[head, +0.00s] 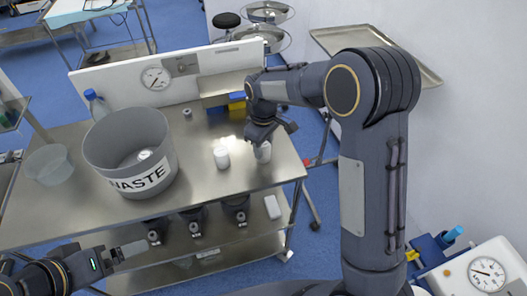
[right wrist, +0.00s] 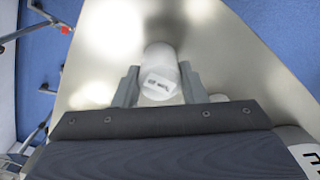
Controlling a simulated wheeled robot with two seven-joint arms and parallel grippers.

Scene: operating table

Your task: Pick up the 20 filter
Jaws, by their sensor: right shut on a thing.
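A white cylindrical filter (head: 263,153) stands near the right end of the steel table, under my right gripper (head: 264,134). In the right wrist view the filter (right wrist: 160,62) sits between the two fingers of the right gripper (right wrist: 160,88), which is shut on it. Its small label appears upside down and seems to read 20. A second white cylinder (head: 221,157) stands on the table to the left, apart from the gripper. My left gripper (head: 120,254) is low at the left, in front of the table; its opening is unclear.
A large grey WASTE bin (head: 112,160) stands on the steel table (head: 205,187), with a white round thing inside. A clear bowl (head: 48,165) and a blue-capped bottle (head: 95,103) are to its left. A blue and yellow box (head: 237,101) is behind the right gripper.

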